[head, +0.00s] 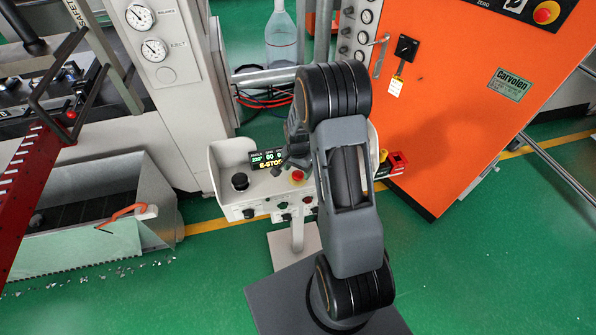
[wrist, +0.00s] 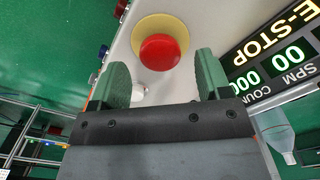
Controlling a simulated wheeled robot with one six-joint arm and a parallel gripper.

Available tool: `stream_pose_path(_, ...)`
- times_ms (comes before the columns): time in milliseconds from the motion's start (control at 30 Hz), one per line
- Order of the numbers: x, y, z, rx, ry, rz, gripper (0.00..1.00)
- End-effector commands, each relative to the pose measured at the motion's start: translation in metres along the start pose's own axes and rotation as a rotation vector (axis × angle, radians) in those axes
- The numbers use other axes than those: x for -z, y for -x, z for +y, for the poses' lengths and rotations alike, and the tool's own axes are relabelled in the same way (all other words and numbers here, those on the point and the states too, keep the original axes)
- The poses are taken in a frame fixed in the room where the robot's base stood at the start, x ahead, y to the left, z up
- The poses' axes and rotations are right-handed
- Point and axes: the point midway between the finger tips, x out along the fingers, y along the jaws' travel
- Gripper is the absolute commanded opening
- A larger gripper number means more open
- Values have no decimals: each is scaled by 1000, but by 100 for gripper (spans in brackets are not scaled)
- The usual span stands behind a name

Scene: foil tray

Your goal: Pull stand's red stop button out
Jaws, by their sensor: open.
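The stand's red stop button (head: 297,176) shows in the head view on the right part of the white control stand (head: 228,153), just left of my arm. In the wrist view the red button (wrist: 160,52) sits on a yellow round base (wrist: 144,27), ahead of the space between my fingers. My gripper (wrist: 163,75) is open and empty, with one green finger on each side below the button; neither visibly touches it. In the head view my fingers are mostly hidden by my arm. The stand's display (head: 267,159) reads E-STOP.
A black knob (head: 240,181) stands on the panel's left, with several small controls on its front edge. An orange cabinet (head: 450,110) with another red button (head: 546,12) stands to the right. A clear bottle (head: 281,40) is behind the stand.

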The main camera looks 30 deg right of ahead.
Motion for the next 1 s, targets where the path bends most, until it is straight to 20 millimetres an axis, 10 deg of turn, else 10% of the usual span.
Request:
stream_pose_path(567, 0, -20, 0, 1, 1, 1, 71)
stream_pose_path(1000, 0, -20, 0, 1, 1, 1, 31)
